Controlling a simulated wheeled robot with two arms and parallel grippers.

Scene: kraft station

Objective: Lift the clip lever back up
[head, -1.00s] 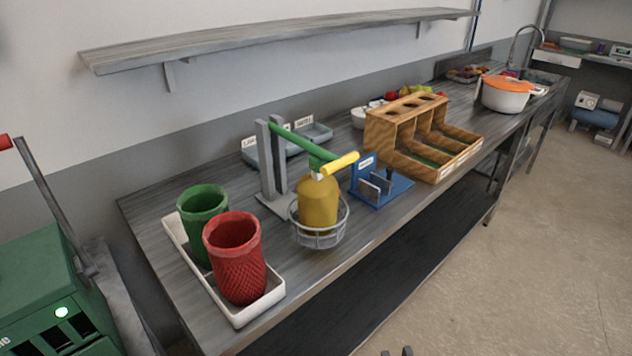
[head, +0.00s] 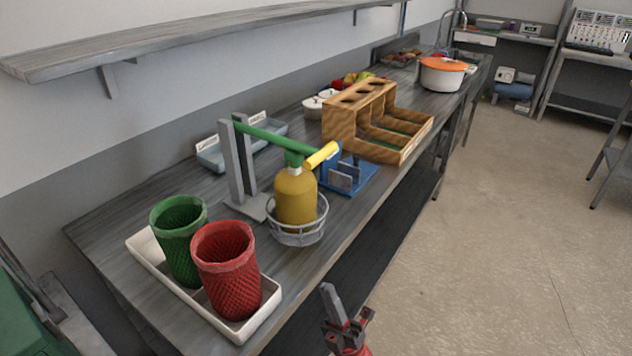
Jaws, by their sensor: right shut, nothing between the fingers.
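A green lever (head: 262,133) with a yellow grip (head: 322,155) runs from a grey two-post stand (head: 236,170). It slopes down to the right, over the green top of a yellow bottle (head: 296,197). The bottle stands upright in a wire basket (head: 298,230) at the table's front edge. My right gripper (head: 329,292) is at the bottom middle, in front of the table edge. It is shut and empty, pointing up, well apart from the lever. My left gripper is out of view.
A white tray (head: 153,252) holds a green cup (head: 180,240) and a red cup (head: 226,270). A blue holder (head: 352,178) and a wooden rack (head: 345,128) stand to the right of the bottle. The floor (head: 480,250) at right is clear.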

